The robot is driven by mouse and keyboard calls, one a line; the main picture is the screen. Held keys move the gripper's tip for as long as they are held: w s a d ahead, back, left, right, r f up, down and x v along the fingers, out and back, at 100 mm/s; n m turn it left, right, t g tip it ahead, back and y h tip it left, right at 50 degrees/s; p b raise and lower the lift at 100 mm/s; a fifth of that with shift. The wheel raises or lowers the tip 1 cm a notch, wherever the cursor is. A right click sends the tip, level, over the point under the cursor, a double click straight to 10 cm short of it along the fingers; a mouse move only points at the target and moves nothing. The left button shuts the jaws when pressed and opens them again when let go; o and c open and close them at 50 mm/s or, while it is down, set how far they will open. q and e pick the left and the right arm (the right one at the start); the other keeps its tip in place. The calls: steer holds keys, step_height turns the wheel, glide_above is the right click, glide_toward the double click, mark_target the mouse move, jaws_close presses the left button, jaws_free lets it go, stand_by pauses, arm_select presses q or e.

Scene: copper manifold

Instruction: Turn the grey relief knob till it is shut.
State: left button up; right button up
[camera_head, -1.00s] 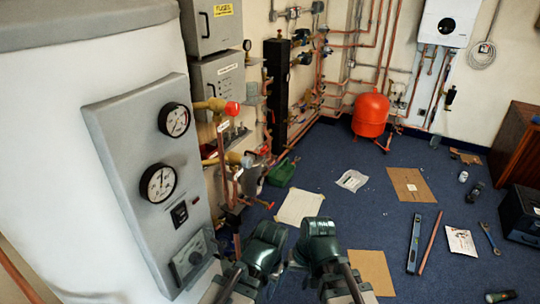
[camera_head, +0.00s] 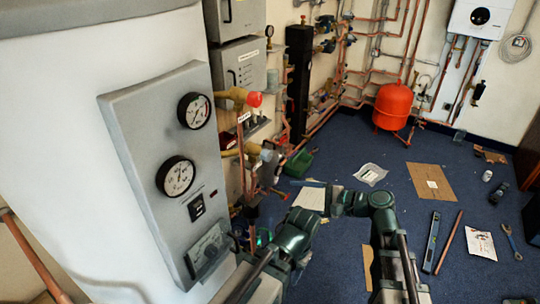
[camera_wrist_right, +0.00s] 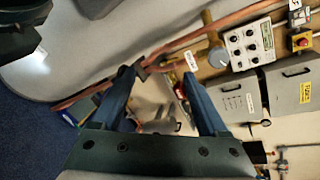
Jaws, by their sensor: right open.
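The grey relief knob (camera_head: 267,155) sits on the end of a brass valve (camera_head: 232,152) beside the cylinder's panel. In the right wrist view a round grey knob (camera_wrist_right: 218,58) on a brass fitting lies up and right of my fingertips. My right gripper (camera_head: 300,195) points left in the head view, right of and below the grey knob, apart from it. In the wrist view its two blue fingers (camera_wrist_right: 165,82) are spread with nothing held between them. My left arm (camera_head: 295,238) shows at the bottom; its fingers cannot be made out.
A red knob (camera_head: 255,99) on a brass fitting is just above the grey one. The gauge panel (camera_head: 150,120) stands close on the left. Copper pipes (camera_head: 245,180) run below the valve.

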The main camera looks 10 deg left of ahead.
mark_target(270, 157)
steer(key=w+d+r+m+t+y, duration=0.2)
steer(key=w+r+m+t+y, duration=0.15)
steer(key=r, duration=0.25)
steer(key=shift+m+g+h, duration=0.25)
steer(key=shift+g+h, duration=0.2)
steer(key=x, duration=1.4)
steer(key=shift+w+d, duration=0.15)
steer(key=shift+w, duration=0.05)
jaws_close()
steer(key=shift+n, duration=0.4)
steer(key=n, duration=0.5)
steer(key=shift+n, duration=0.4)
steer(key=n, duration=0.5)
steer(key=shift+f+n, duration=0.15)
steer(key=shift+n, duration=0.15)
